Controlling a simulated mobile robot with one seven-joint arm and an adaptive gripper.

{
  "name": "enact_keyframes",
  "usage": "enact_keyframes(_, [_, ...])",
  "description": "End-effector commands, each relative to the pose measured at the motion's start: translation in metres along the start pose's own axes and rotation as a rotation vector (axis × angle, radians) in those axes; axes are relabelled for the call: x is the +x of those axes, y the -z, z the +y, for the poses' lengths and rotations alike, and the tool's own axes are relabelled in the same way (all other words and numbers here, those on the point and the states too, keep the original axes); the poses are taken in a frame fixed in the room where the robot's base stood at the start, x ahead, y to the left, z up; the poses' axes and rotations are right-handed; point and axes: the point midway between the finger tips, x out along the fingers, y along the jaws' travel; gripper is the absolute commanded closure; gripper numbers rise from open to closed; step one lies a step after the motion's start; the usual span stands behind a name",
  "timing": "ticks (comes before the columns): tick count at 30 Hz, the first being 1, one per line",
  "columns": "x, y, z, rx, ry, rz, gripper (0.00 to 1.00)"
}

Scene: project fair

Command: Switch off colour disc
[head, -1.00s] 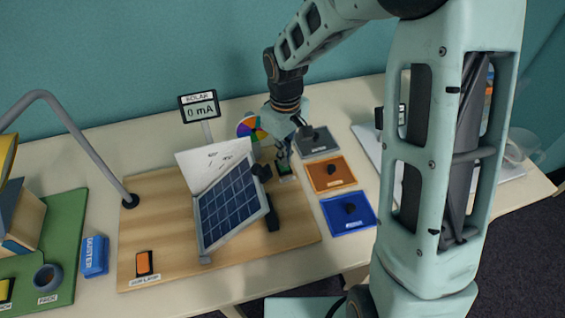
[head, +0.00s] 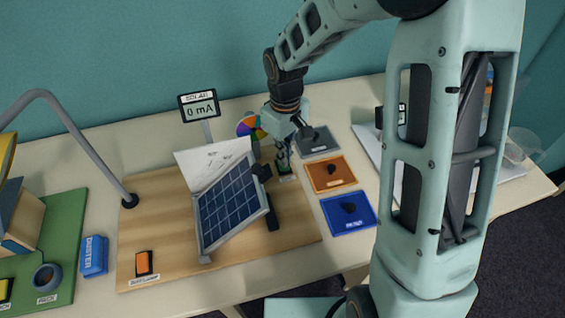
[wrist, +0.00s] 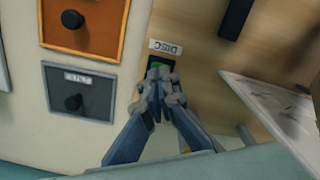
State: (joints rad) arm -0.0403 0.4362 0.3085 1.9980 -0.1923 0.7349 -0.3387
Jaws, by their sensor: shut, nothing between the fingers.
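The colour disc (head: 250,124), with bright wedges, stands at the back edge of the wooden board, partly hidden behind my gripper. Its switch (wrist: 158,62), a small rocker with green showing, sits beside a label reading DISC in the wrist view. My gripper (wrist: 160,88) is shut and empty, with its fingertips over the switch and hiding most of it. In the head view my gripper (head: 284,168) points down at the board's back right. I cannot tell whether the fingertips touch the switch.
A tilted solar panel (head: 232,205) and a white sheet stand left of my gripper. The SOLAR meter (head: 199,108) reads 0 mA. Grey (head: 318,150), orange (head: 330,187) and blue (head: 335,225) trays with dark knobs lie to the right. An orange lamp switch (head: 144,262) is at the board's front left.

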Motion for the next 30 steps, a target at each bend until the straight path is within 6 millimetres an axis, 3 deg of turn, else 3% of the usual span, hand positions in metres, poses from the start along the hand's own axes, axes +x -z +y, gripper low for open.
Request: enact_keyframes(30, [0.016,0.0,0.0,0.0,0.0,0.0,1.0])
